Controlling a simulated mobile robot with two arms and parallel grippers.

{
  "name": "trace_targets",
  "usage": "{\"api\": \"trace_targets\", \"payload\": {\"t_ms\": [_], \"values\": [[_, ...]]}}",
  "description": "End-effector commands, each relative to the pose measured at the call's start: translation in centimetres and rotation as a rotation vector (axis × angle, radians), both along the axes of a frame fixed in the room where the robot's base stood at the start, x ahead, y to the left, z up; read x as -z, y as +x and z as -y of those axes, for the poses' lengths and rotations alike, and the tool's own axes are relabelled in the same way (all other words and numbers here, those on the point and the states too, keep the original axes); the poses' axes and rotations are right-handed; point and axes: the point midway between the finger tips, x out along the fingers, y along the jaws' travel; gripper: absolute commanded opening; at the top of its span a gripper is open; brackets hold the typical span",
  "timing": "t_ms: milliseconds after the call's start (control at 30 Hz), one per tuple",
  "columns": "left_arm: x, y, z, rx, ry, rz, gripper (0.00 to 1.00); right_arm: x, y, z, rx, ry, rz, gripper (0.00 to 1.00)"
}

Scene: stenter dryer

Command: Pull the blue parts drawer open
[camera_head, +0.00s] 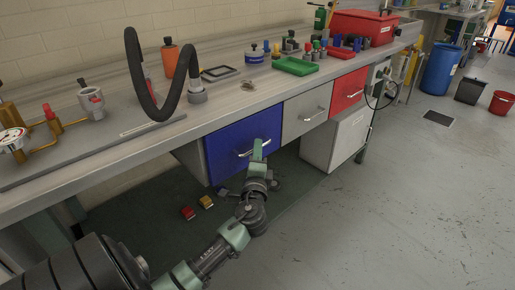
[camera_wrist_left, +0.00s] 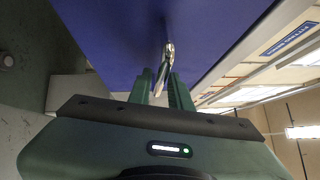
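The blue parts drawer (camera_head: 228,148) is under the bench, at the left end of a row of drawers. Its front looks about level with the grey drawer beside it. Its metal bar handle (camera_head: 245,153) is partly hidden by my left gripper (camera_head: 258,149), which is at the drawer front. In the left wrist view, the blue front (camera_wrist_left: 115,45) fills the upper middle and the handle (camera_wrist_left: 168,52) reaches between the two green fingers of my left gripper (camera_wrist_left: 161,82). A gap shows between the fingers; contact with the handle is not visible. My right gripper is out of view.
A grey drawer (camera_head: 307,112) and a red drawer (camera_head: 348,91) are to the right. Small red (camera_head: 187,212) and yellow (camera_head: 206,202) blocks lie on the floor below. The bench top holds a black hose (camera_head: 138,80) and a green tray (camera_head: 294,66).

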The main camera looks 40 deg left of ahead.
Motion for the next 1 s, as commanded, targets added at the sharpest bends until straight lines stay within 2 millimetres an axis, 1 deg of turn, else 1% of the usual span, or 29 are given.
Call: {"api": "trace_targets", "payload": {"t_ms": [33,133,400,433,467,500,1000], "values": [[-0.07,0.43,-0.34,0.0,0.0,0.0,0.2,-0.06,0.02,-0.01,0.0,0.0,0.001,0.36],[-0.1,0.85,-0.7,0.0,-0.001,0.0,0.2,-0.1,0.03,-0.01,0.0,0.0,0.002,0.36],[-0.09,0.99,-0.81,0.001,-0.002,-0.001,0.2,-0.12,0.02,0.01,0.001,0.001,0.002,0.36],[-0.09,1.0,-0.8,0.001,-0.002,-0.001,0.14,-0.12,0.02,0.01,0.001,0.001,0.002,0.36],[-0.09,0.99,-0.79,0.001,-0.002,-0.001,0.06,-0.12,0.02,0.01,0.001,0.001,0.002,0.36],[-0.09,0.99,-0.79,0.001,-0.002,-0.001,0.0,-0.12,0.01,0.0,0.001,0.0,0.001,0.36],[0.0,0.96,-0.76,0.002,-0.003,-0.001,0.0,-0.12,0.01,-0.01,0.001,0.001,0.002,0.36]]}}
